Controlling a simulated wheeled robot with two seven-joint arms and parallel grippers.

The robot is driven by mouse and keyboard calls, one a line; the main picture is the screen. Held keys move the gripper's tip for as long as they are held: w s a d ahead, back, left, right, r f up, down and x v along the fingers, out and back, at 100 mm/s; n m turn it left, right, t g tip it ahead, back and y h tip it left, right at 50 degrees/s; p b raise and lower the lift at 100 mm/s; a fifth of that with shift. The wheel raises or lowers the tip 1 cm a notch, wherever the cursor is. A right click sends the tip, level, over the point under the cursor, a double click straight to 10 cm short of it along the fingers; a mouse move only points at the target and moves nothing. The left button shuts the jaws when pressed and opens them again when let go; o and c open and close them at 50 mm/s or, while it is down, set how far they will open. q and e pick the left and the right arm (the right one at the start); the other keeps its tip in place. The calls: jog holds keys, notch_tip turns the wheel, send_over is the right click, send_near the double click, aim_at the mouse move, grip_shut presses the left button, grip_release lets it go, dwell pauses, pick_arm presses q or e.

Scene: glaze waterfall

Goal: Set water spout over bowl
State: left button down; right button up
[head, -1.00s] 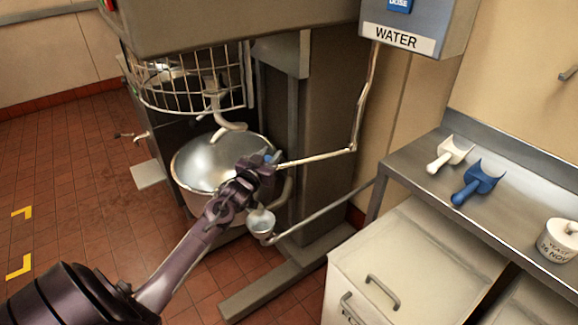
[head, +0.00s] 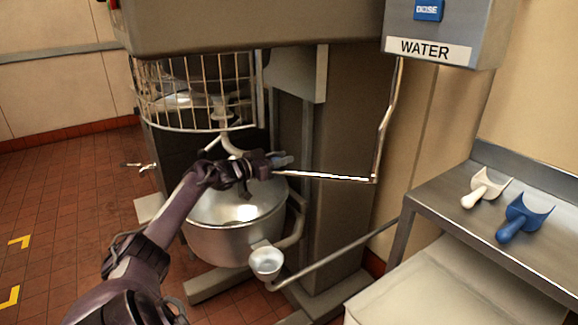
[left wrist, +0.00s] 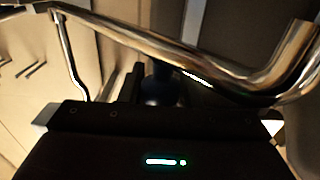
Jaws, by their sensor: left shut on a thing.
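The water spout (head: 322,176) is a thin metal pipe. It drops from the WATER box (head: 432,48), bends, and runs left toward the mixer bowl (head: 225,240). My left gripper (head: 278,161) is shut at the spout's left end, above the bowl's back right part. In the left wrist view the shiny spout (left wrist: 190,58) crosses the top and bends at the right. A dark blue knob (left wrist: 160,88) shows below it, between the fingers. The spout's outlet is hidden by the gripper in the head view. My right gripper is out of view.
A wire guard (head: 195,95) and mixer hook (head: 232,145) are above the bowl. A steel counter (head: 460,235) with a white scoop (head: 485,188) and blue scoop (head: 524,217) is at right.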

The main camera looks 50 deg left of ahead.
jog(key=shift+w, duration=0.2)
pick_arm(q)
jog(key=c, duration=1.1)
grip_release()
jog(key=shift+w, duration=0.1)
jog(key=shift+o, duration=0.2)
jog(key=shift+s+f, duration=0.15)
jog(key=shift+s, duration=0.35)
jog(key=s+a, duration=0.1)
jog(key=s, duration=0.5)
jog(key=shift+s+p, duration=0.4)
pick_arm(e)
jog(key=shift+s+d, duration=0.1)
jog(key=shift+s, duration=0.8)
